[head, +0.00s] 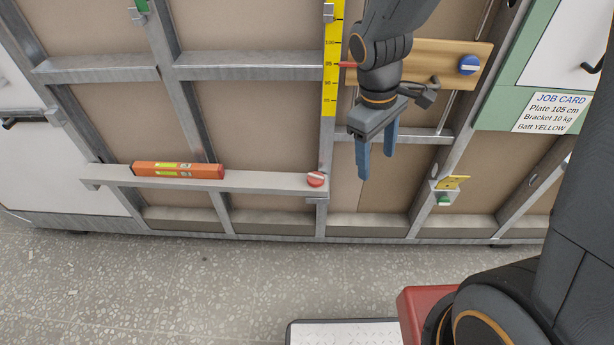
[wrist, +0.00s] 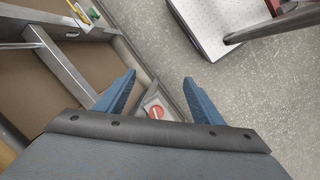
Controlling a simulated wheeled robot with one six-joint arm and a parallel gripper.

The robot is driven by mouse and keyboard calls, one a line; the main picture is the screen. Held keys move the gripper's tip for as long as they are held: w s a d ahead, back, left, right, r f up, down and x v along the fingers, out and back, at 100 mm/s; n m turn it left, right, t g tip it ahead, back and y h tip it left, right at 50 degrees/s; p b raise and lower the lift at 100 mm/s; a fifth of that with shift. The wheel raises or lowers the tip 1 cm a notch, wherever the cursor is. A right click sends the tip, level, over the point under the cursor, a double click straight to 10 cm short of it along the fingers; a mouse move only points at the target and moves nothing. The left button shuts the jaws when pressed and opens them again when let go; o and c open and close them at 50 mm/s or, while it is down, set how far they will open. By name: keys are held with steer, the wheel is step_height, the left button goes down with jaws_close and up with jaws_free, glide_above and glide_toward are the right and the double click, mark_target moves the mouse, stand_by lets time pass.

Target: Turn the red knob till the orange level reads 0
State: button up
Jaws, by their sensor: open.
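The red knob (head: 316,179) is round with a pale bar across its face. It sits at the right end of a grey metal rail (head: 262,183). The orange level (head: 178,170) lies on the left part of that rail; its vials are too small to read. My gripper (head: 376,176) is open and empty, fingers pointing down, to the right of the knob in the head view. In the wrist view, the red knob (wrist: 156,112) shows between my blue fingers (wrist: 160,83), beyond them and nearer the left finger. The level is not in the wrist view.
A yellow measuring strip (head: 330,85) runs up a stud above the knob. A wooden board (head: 440,62) with a blue knob (head: 468,65) is behind my arm. A yellow bracket (head: 452,182) with a green part is at the right. The speckled floor (head: 180,285) in front is clear.

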steer(key=w+a+f+n+h, duration=0.1)
steer(key=w+a+f+n, duration=0.5)
steer(key=n+t+h+b, duration=0.1)
steer(key=n+t+b, duration=0.1)
steer(key=n, duration=0.7)
glide_toward(314, 176)
steer(key=f, duration=0.1)
steer(key=x, duration=0.7)
steer(key=shift+d+f, duration=0.1)
steer(key=shift+d, duration=0.15)
steer(key=shift+c, duration=0.4)
steer(key=c, duration=1)
steer(key=shift+o, duration=0.2)
